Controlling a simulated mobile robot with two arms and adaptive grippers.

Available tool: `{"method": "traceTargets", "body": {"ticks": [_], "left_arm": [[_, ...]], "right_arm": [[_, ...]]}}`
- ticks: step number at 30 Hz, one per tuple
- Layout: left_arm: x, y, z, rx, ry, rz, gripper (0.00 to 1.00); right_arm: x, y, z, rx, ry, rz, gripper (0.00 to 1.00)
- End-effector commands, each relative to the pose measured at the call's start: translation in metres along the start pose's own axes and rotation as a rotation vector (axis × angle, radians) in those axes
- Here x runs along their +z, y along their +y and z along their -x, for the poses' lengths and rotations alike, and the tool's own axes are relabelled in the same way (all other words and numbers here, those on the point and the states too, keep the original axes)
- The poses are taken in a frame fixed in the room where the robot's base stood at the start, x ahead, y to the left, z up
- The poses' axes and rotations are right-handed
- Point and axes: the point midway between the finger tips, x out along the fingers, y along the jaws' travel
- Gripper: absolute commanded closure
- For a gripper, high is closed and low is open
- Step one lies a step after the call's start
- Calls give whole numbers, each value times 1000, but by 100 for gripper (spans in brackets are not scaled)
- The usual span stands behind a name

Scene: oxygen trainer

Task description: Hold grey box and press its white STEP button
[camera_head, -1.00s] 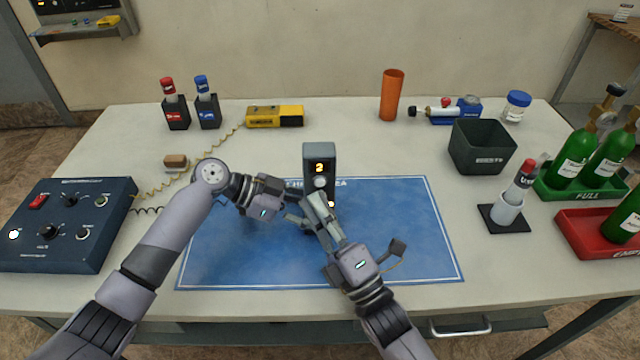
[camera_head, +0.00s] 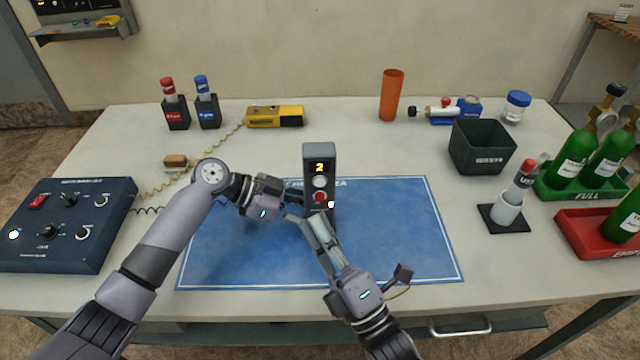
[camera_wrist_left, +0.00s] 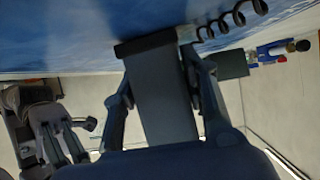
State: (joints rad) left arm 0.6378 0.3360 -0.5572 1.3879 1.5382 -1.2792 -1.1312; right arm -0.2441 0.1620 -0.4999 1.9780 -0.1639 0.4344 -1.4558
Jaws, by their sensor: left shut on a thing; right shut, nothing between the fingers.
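The grey box (camera_head: 320,160) stands upright on the blue mat (camera_head: 400,230). Its front shows a display reading 2, a round white button (camera_head: 320,182) and a red button (camera_head: 319,197) below it. My left gripper (camera_head: 298,205) is shut on the lower part of the box from the left. In the left wrist view the box (camera_wrist_left: 165,100) sits between the two fingers. My right gripper (camera_head: 318,222) is shut and empty, with its fingertips just below the red button. I cannot tell whether they touch the box.
A blue control panel (camera_head: 65,225) is at the left. Red and black (camera_head: 176,112) and blue holders, a yellow device (camera_head: 275,116) and an orange cup (camera_head: 392,95) stand behind. A dark bin (camera_head: 482,147), a white holder (camera_head: 507,208) and green bottles (camera_head: 574,155) are at the right.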

Motion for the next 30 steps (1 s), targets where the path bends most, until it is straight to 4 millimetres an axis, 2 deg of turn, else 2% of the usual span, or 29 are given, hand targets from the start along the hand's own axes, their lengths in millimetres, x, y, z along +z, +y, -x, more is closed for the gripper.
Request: {"method": "traceTargets", "body": {"ticks": [14,15,25,30], "left_arm": [[3,1,-1,4,-4,4,76],[3,1,-1,4,-5,4,59],[1,1,0,2,-2,2,37],[1,0,0,1,-1,1,37]], "right_arm": [[0,0,0,0,0,0,100],[0,0,0,0,0,0,100],[0,0,0,0,0,0,100],[0,0,0,0,0,0,100]]}}
